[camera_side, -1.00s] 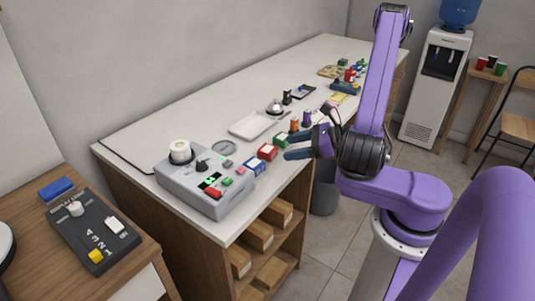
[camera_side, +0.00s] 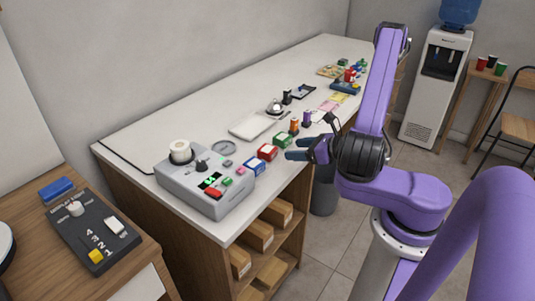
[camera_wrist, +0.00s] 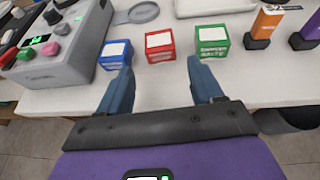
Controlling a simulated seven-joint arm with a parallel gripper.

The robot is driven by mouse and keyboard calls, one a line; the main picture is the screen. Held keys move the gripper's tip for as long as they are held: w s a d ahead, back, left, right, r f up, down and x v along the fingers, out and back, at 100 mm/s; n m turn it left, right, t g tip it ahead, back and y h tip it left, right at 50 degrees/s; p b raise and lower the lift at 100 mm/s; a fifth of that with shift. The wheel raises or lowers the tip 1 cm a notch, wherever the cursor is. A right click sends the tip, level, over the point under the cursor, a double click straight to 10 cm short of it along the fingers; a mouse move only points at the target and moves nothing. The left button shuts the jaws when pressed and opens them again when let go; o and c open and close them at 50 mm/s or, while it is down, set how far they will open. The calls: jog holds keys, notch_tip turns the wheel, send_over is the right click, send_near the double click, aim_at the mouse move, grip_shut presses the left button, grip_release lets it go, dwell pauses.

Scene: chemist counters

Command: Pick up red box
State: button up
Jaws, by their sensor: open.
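The red box (camera_side: 267,152) is a small cube with a white label on top, on the white counter near its front edge. It stands between a blue box (camera_side: 254,167) and a green box (camera_side: 282,140). My gripper (camera_side: 292,149) is open and empty just off the counter's front edge. In the wrist view the red box (camera_wrist: 160,46) lies ahead of my gripper (camera_wrist: 160,82), between the lines of the two blue fingers and apart from them. The blue box (camera_wrist: 115,54) and the green box (camera_wrist: 208,41) flank it.
A grey control device (camera_side: 205,185) with knobs and buttons stands left of the boxes. Orange (camera_side: 294,125) and purple (camera_side: 307,118) items stand to the right. A white tray (camera_side: 251,126) lies behind.

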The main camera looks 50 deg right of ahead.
aim_at(272, 150)
jog(key=shift+x, duration=6.55)
jog(key=shift+s, duration=0.1)
jog(key=c, duration=0.8)
